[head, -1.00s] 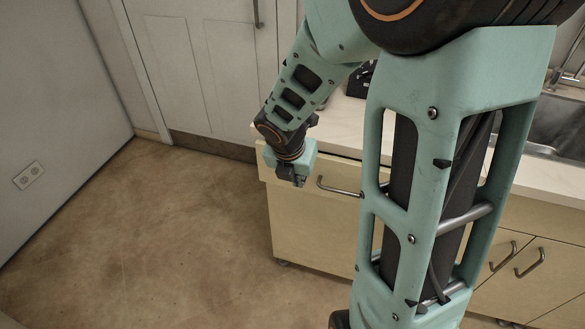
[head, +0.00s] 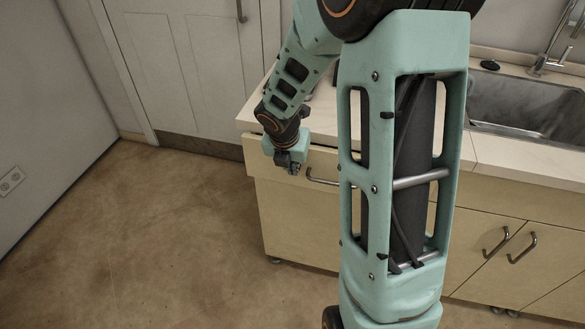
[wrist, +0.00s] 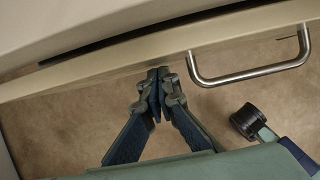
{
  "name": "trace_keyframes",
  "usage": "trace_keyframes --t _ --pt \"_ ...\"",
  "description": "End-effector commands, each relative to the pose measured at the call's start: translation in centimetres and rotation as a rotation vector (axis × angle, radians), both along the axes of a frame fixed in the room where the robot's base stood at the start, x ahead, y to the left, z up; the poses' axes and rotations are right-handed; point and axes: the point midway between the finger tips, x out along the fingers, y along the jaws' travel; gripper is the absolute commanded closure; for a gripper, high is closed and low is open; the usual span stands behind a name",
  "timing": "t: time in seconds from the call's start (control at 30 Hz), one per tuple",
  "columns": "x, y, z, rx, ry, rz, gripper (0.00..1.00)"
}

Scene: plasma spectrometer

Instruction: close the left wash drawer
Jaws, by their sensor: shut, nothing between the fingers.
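The left wash drawer (head: 323,163) is in the cabinet under the counter's left end. In the wrist view its front (wrist: 105,75) runs slantwise across the picture, and a dark gap (wrist: 160,25) shows between it and the counter edge, so it stands a little open. Its metal bar handle (head: 322,181) also shows at the right of the wrist view (wrist: 250,74). My gripper (wrist: 158,72) is shut and empty, left of the handle, with its fingertips at the drawer front; I cannot tell whether they touch. In the head view my gripper (head: 291,168) is at the drawer's left part.
The counter (head: 500,160) overhangs the cabinet, with a sink (head: 530,105) at the right. Cabinet doors with handles (head: 522,249) are lower right. Open floor (head: 170,240) lies to the left. My arm hides the middle of the cabinet.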

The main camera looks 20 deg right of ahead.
Motion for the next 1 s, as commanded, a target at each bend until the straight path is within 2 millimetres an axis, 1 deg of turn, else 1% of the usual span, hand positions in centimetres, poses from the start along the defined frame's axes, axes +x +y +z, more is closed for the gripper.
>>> trace_keyframes --t 0.07,0.2,0.4,0.5,1.0 --pt "0.3 -0.2 0.2 0.001 0.001 -0.001 1.00" --pt "1.7 -1.1 0.5 0.001 0.000 -0.002 1.00" --pt "3.6 -2.4 0.4 0.002 0.001 -0.002 1.00" --pt "4.1 -2.8 0.2 0.001 0.001 -0.001 1.00" --pt "4.6 -3.0 0.2 -0.001 -0.009 -0.002 1.00"
